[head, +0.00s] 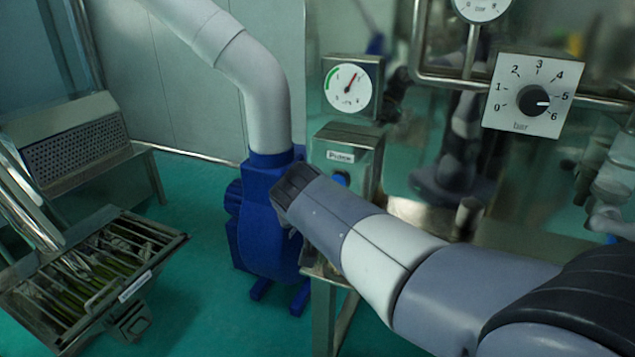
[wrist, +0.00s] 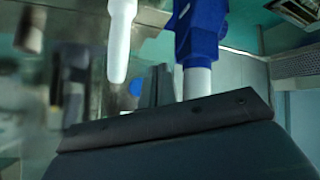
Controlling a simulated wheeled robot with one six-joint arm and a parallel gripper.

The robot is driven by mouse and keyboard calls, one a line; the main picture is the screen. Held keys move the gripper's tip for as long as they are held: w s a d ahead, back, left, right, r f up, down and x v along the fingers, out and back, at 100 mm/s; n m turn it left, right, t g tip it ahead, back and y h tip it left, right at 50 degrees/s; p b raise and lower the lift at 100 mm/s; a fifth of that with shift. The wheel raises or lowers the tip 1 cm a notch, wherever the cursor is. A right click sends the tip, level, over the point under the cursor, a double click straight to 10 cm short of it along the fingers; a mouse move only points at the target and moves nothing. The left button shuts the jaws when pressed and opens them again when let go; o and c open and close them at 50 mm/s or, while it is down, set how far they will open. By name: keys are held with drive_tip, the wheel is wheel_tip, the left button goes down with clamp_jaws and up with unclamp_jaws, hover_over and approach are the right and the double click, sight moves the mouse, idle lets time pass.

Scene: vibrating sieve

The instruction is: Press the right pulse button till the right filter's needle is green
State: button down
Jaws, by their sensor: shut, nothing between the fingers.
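A white round gauge (head: 348,90) with a green arc at its upper left is mounted on a metal panel in the head view. Its red needle points up and right, outside the green arc. Below it is a metal box (head: 343,157) with a small label. A blue button (head: 341,179) sits low on the box, partly covered by my arm. The frames do not show whether this is the right filter's set. My gripper (head: 293,184) is shut and empty, left of and slightly below the button in the picture. In the wrist view a small blue spot (wrist: 137,88), probably the button, is blurred; contact cannot be told.
A blue blower (head: 268,215) with a thick white pipe (head: 255,75) stands left of the box. A pressure dial with a black knob (head: 533,99) and another, cropped gauge (head: 482,6) are at upper right. A metal tray (head: 60,325) is at lower left.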

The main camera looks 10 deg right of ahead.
drive_tip(key=shift+w, duration=0.1)
idle(0.3)
drive_tip(key=w+d+p, duration=0.4)
drive_tip(key=w+d, duration=0.1)
drive_tip(key=w, duration=0.2)
idle(0.3)
drive_tip(key=shift+d, duration=0.1)
idle(1.8)
drive_tip(key=shift+w+d, duration=0.2)
drive_tip(key=shift+w, duration=0.1)
drive_tip(key=shift+w+d+p, duration=0.3)
drive_tip(key=shift+w, duration=0.1)
idle(0.8)
drive_tip(key=shift+s+a, duration=0.1)
drive_tip(key=shift+s+a+b, duration=0.45)
drive_tip(key=shift+s+b, duration=0.15)
drive_tip(key=shift+b, duration=0.15)
